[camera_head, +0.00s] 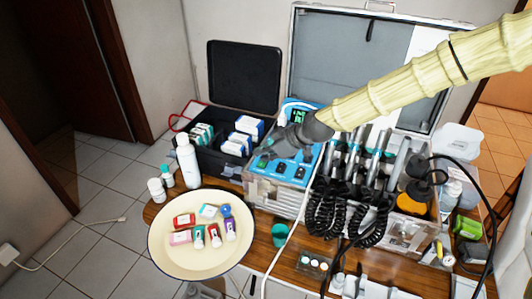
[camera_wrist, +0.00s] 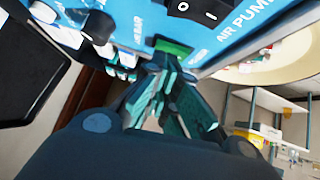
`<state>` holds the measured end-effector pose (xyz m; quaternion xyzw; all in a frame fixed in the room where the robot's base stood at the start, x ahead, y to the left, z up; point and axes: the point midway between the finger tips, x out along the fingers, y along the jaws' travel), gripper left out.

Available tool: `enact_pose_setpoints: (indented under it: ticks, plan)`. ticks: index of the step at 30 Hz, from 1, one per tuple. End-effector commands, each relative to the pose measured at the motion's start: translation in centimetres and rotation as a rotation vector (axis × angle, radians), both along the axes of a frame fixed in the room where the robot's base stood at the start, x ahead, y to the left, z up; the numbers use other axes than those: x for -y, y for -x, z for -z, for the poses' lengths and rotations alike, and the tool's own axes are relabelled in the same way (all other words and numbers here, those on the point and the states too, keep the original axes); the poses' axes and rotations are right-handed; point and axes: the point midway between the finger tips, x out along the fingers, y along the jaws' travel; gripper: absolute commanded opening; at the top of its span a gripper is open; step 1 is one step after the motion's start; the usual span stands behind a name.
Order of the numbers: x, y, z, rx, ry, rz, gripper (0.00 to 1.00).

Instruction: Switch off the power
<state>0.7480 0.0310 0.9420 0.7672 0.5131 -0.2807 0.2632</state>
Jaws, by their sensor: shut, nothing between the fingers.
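The blue control panel (camera_head: 294,170) stands in the middle of the table, between the black case and the handpieces. In the wrist view the panel (camera_wrist: 215,50) fills the top, with a green switch (camera_wrist: 174,47) beside partly hidden lettering that looks like "POWER". My gripper (camera_head: 262,157) is over the left part of the panel. In the wrist view my gripper's fingers (camera_wrist: 168,72) are together, with their tips right by the green switch. I cannot tell whether they touch it. The switch's position is not clear.
A black switch (camera_wrist: 198,10) marked O and I sits by "AIR PUMP" lettering. Handpieces with coiled black cords (camera_head: 345,215) stand right of the panel. A round cream tray (camera_head: 180,260) holds several small items. A white bottle (camera_head: 187,160) and an open black case (camera_head: 222,165) are left.

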Motion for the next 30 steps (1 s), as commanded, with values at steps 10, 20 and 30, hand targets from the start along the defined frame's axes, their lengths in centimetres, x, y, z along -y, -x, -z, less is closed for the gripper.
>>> enact_pose_setpoints:
  ticks: [10, 20, 30]
  plan:
    - [-0.3, 1.2, 0.2, -0.004, 0.002, -0.002, 0.00]
    - [-0.3, 1.1, -0.3, -0.002, 0.002, -0.001, 0.00]
    - [-0.2, 1.7, -4.3, -0.001, 0.001, -0.003, 0.00]
